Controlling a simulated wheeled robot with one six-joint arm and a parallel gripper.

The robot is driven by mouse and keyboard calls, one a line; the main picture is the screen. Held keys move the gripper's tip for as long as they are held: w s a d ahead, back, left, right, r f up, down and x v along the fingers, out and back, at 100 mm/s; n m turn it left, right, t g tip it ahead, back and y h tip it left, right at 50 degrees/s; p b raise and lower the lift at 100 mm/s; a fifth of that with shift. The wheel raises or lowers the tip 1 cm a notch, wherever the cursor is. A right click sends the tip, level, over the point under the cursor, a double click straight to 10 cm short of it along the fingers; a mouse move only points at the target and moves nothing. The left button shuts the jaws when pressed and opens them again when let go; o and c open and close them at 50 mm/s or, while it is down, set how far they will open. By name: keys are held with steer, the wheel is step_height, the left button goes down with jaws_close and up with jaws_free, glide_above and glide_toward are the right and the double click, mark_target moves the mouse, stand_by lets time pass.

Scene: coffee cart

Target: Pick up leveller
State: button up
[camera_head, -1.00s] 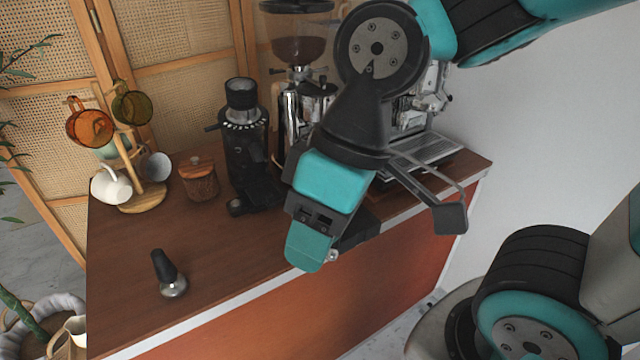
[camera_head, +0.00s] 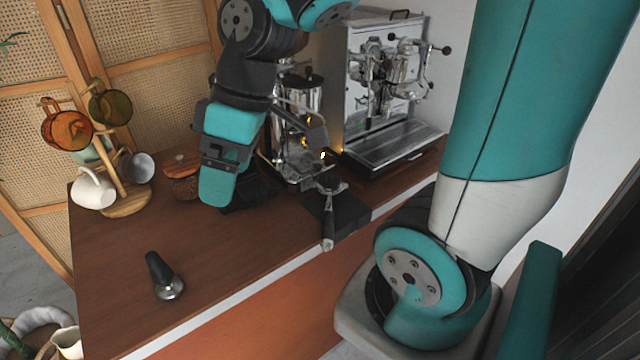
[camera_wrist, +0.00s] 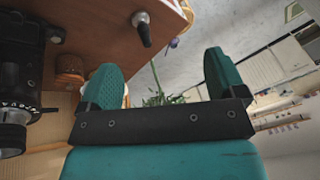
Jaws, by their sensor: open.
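The leveller (camera_head: 165,279) appears to be the upright tool on the left front of the brown counter, with a black handle and a round silver base. It also shows in the wrist view (camera_wrist: 143,28), beyond and above the finger gap. My gripper (camera_head: 217,187) is up and to the right of it in the head view, apart from it. In the wrist view my gripper (camera_wrist: 161,60) has its two teal fingers wide apart with nothing between them. In the head view one finger hides the other.
A mug tree (camera_head: 126,200) with several cups stands at the back left, beside a lidded wooden jar (camera_head: 183,182). The espresso machine (camera_head: 385,95) stands at the back right. A portafilter (camera_head: 328,215) lies at the front edge. The counter (camera_head: 120,240) around the tool is clear.

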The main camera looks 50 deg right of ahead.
steer(key=w+d+f+t, duration=0.1)
steer(key=w+d, duration=0.1)
steer(key=d, duration=0.4)
steer(key=w+d+f, duration=0.1)
steer(key=w+d, duration=0.2)
steer(key=d, duration=0.4)
steer(key=t+h, duration=0.2)
glide_toward(330, 172)
steer(key=shift+n, duration=0.5)
steer(key=p+x, duration=0.1)
steer(key=x, duration=0.1)
steer(key=p+x, duration=0.2)
steer(key=shift+s+a+f, duration=0.1)
steer(key=shift+s+f, duration=0.05)
steer(key=shift+f, duration=0.2)
steer(key=shift+p+x, duration=1.35)
steer(key=shift+x, duration=1.65)
steer(key=shift+r, duration=0.1)
steer(key=c, duration=1.2)
steer(key=shift+w, duration=0.2)
steer(key=shift+c, duration=0.2)
